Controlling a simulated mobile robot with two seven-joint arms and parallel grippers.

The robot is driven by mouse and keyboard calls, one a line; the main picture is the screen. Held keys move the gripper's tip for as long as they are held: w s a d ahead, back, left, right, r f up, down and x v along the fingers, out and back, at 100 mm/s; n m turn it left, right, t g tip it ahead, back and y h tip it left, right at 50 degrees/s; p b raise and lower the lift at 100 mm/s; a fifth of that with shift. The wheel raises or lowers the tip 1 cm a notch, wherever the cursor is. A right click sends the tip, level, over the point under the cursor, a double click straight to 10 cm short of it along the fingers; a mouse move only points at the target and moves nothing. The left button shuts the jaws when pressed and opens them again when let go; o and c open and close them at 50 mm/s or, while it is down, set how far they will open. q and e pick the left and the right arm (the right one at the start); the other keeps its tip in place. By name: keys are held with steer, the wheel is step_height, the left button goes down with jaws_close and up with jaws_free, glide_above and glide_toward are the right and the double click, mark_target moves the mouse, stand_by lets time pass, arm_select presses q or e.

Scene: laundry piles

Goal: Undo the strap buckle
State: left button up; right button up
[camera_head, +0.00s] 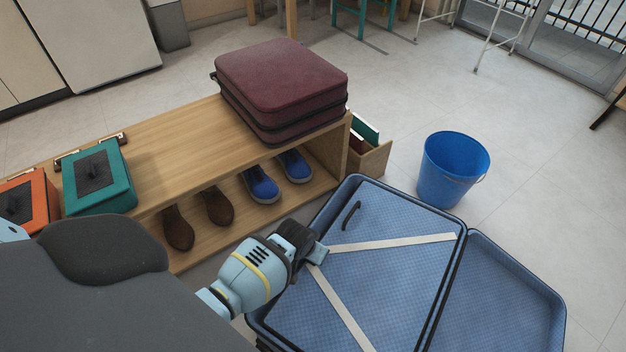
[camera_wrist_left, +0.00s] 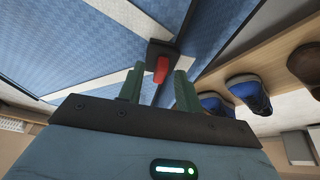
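An open blue suitcase (camera_head: 400,282) lies at the lower right in the head view. Two cream straps run across its inside, an upper one (camera_head: 395,243) and a lower one (camera_head: 340,307), and converge at my left gripper (camera_head: 318,252). In the left wrist view, a dark strap buckle (camera_wrist_left: 159,48) with a red button (camera_wrist_left: 162,68) sits where the straps meet. My left gripper (camera_wrist_left: 159,76) is open, with one green finger on either side of the red button. I cannot tell whether the fingers touch it. The gripper hides the buckle in the head view. My right gripper is not in view.
A wooden bench (camera_head: 165,130) beside the suitcase carries a maroon suitcase (camera_head: 282,80), a teal case (camera_head: 98,180) and an orange case (camera_head: 28,200). Brown and blue shoes (camera_head: 262,186) stand on its lower shelf. A blue bucket (camera_head: 450,170) stands beyond the open suitcase.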

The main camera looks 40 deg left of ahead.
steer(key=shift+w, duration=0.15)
arm_select(q)
jaws_close()
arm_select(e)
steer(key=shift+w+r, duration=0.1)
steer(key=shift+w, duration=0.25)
